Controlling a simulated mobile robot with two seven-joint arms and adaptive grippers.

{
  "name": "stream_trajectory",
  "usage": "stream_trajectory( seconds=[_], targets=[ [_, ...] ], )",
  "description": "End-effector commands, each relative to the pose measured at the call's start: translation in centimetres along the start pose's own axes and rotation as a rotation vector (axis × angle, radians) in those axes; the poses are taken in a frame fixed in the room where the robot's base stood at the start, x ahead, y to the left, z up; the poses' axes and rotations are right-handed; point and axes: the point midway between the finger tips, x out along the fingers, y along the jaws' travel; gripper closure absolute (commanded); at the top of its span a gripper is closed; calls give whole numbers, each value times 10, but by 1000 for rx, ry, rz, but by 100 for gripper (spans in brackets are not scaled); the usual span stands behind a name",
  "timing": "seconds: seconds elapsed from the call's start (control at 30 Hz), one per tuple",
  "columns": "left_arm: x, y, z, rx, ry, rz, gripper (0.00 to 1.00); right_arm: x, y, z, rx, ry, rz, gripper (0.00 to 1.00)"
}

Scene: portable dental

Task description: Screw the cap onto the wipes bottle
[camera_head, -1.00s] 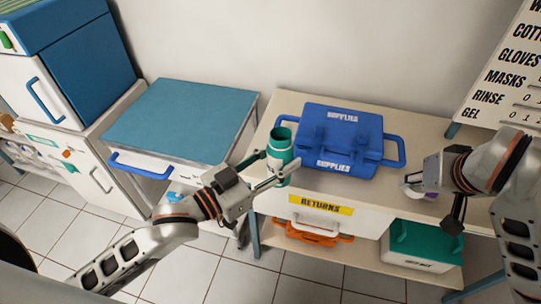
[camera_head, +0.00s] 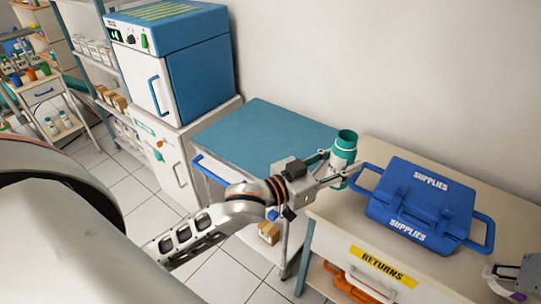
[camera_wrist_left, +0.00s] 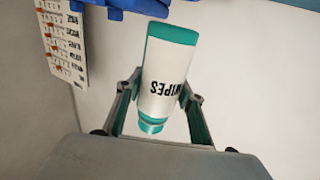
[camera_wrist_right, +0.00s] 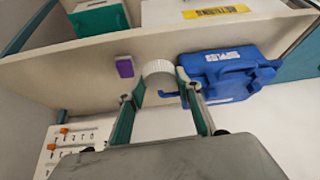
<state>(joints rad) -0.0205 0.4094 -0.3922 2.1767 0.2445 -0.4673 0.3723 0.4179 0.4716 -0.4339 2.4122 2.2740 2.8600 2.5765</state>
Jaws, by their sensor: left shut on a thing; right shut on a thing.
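My left gripper (camera_head: 335,178) is shut on the wipes bottle (camera_head: 343,157), a white and teal bottle. My right gripper (camera_wrist_right: 159,90) is shut on a white ridged cap (camera_wrist_right: 158,68), seen in the right wrist view. In the head view my right gripper is at the lower right edge, partly cut off, well apart from the bottle.
A blue supplies case (camera_head: 420,203) stands on the beige counter (camera_head: 345,208), right of the bottle. A small purple and white block (camera_wrist_right: 124,67) lies on the counter near the cap. A blue-topped cart (camera_head: 268,140) stands left of the bottle.

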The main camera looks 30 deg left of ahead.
Motion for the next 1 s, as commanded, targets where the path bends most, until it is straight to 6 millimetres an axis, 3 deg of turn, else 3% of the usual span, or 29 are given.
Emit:
stream_trajectory(
  seconds=[0.27,0.4,0.6,0.8,1.0],
  targets=[
    [20,-126,-38,-4,5,-257,100,-8,0,-5,0,1,0,75],
    [16,-193,-51,-4,3,-394,100,-12,0,-7,0,2,0,75],
    [1,-268,-56,-5,0,-552,100,-16,0,-9,0,2,0,75],
    [-13,-310,-53,-3,0,-642,100,-18,0,-11,0,1,0,75],
    [-19,-322,-52,2,0,-670,100,-19,0,-11,0,1,0,75]
  ],
)
